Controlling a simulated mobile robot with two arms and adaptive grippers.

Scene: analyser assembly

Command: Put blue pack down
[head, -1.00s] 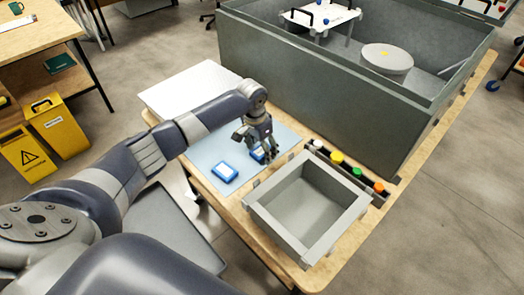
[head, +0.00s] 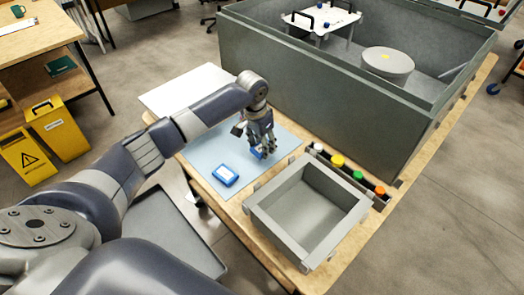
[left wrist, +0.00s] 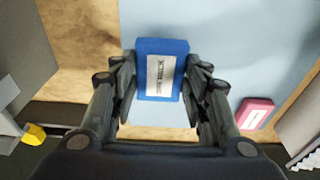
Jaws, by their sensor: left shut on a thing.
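My left gripper (head: 262,150) is shut on a blue pack (head: 256,153), over the light blue mat (head: 205,152). In the left wrist view the blue pack (left wrist: 162,66), with a white label, sits between the two fingers (left wrist: 160,95). The fingers hide much of it in the head view, and I cannot tell whether it touches the mat. A second blue pack (head: 225,175) lies on the mat, to the left and nearer. A pink-red pack (left wrist: 255,112) lies to the right in the left wrist view. My right gripper is not in view.
An open grey bin (head: 262,222) stands right of the mat. A rack with white, yellow, green and orange caps (head: 345,172) lies beside it. A large grey enclosure (head: 320,95) stands behind. A white sheet (head: 190,88) lies at the back left.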

